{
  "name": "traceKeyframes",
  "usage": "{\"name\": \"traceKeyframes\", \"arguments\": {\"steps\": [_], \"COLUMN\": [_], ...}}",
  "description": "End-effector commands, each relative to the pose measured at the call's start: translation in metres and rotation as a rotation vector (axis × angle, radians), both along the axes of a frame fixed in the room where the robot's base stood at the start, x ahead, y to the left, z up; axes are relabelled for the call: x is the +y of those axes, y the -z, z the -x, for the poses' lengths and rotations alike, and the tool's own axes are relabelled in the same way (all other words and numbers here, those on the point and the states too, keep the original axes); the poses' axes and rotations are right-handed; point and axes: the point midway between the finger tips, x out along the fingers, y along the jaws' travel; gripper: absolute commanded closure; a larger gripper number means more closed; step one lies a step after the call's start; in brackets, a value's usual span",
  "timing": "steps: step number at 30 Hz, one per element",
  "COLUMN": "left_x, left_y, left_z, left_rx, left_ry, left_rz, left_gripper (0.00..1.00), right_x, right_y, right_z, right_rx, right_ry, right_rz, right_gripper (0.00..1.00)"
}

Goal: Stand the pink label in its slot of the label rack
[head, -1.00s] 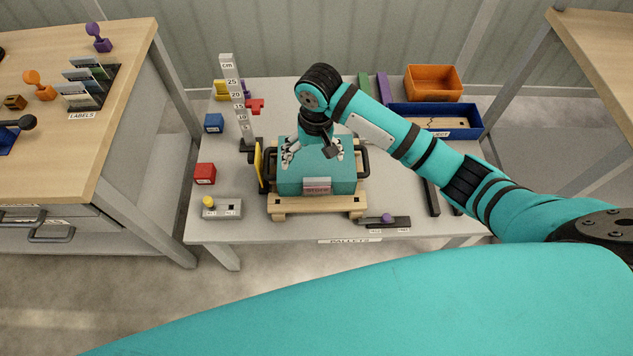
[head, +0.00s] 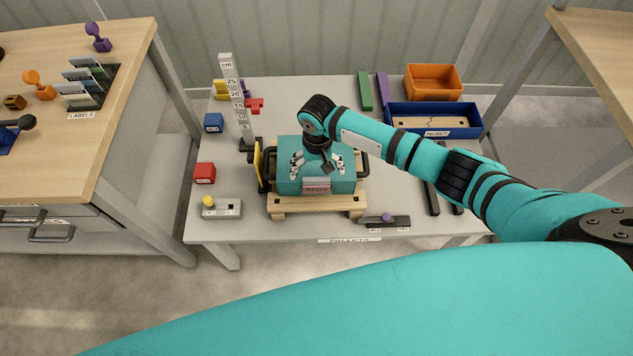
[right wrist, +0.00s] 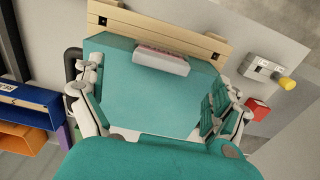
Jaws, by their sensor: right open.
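A small pinkish label (head: 317,185) sits in a pale holder at the near edge of a teal box (head: 287,183). It also shows in the right wrist view (right wrist: 160,54) near the top. My right gripper (head: 318,172) is open and empty over the box top, its fingers spread to either side, behind the label. In the right wrist view the fingers (right wrist: 155,82) stand wide apart with only the box between them. The label rack (head: 110,82) is on the wooden bench at left and holds several dark cards. My left gripper is out of view.
The box rests on a wooden pallet (head: 285,204) with dark handles beside it. A height scale (head: 233,95) stands to its left. A blue tray (head: 470,132) and an orange bin (head: 434,82) are at back right. A gap of floor separates bench and table.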

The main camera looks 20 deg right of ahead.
Motion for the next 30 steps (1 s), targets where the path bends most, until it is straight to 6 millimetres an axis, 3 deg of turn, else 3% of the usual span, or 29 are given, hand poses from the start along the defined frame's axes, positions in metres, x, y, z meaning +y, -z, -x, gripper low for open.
{"name": "traceKeyframes", "arguments": {"steps": [9,19,30], "left_x": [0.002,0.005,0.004], "left_y": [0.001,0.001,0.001], "left_z": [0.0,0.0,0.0], "left_rx": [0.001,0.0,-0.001], "left_ry": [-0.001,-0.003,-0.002], "left_rz": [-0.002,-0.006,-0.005], "left_gripper": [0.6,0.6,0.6], "right_x": [0.002,0.003,0.002], "right_y": [0.044,0.05,0.05], "right_z": [0.001,0.0,0.0], "right_rx": [0.002,0.0,0.0], "right_ry": [0.001,0.0,0.0], "right_rz": [0.001,0.0,0.0], "right_gripper": [0.0,0.01,0.48]}}
